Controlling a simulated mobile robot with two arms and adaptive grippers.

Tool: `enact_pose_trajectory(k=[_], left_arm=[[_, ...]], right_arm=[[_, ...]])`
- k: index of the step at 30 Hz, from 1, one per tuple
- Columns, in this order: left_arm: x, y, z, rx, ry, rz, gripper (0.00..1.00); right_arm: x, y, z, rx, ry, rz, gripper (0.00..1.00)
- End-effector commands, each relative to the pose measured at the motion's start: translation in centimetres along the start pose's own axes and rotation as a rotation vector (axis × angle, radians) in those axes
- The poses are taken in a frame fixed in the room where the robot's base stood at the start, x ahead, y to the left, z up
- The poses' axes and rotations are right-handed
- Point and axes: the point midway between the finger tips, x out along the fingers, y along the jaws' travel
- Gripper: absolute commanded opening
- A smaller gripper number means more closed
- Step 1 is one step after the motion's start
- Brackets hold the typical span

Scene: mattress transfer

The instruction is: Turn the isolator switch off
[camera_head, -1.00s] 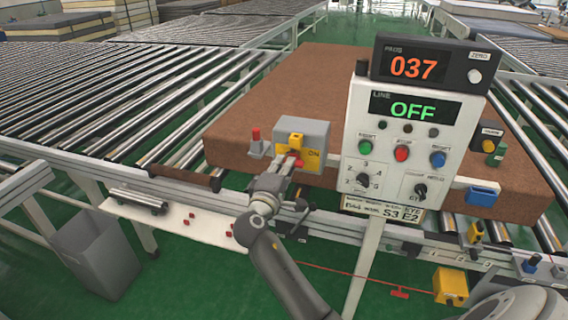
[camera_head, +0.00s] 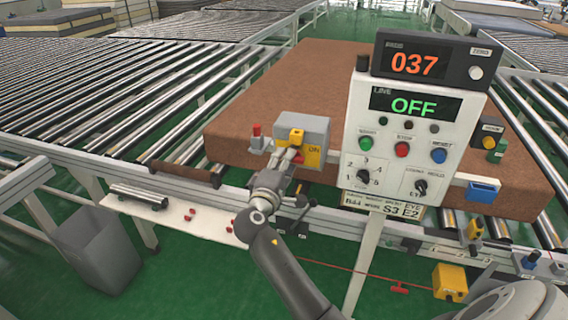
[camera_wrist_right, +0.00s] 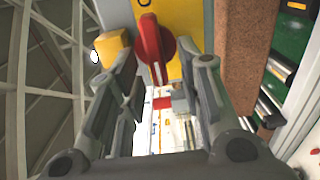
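The isolator switch is a grey box (camera_head: 317,128) with a yellow front plate (camera_head: 312,157) marked ON, by the near edge of the brown mattress, left of the control panel. Its red handle is partly hidden by my gripper in the head view. The right wrist view shows the red handle (camera_wrist_right: 150,45) on the yellow plate (camera_wrist_right: 180,40), with a 0 mark at the top edge. My right gripper (camera_wrist_right: 163,66) is open, its fingers spread on both sides of the handle's lower end, with no clear contact. My left gripper is not in view.
The control panel (camera_head: 408,150) stands close on the right; its line display (camera_head: 412,105) reads OFF and the counter (camera_head: 415,63) reads 037. A red pull cord (camera_head: 345,270) runs below. A grey bin (camera_head: 97,250) stands at the lower left.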

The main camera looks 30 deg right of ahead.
Motion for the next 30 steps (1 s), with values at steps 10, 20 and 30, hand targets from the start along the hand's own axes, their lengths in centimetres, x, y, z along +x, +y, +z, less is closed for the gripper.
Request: enact_pose_trajectory(k=[10,20,30], left_arm=[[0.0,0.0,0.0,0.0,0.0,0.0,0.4],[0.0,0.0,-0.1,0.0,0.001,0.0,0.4],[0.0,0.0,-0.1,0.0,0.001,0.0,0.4]], right_arm=[[-4.9,-0.1,-0.1,0.001,0.003,-0.004,0.34],[-10.9,-0.1,0.0,-0.001,0.001,-0.003,0.34],[-12.0,-0.1,0.0,-0.001,0.0,-0.001,0.34]])
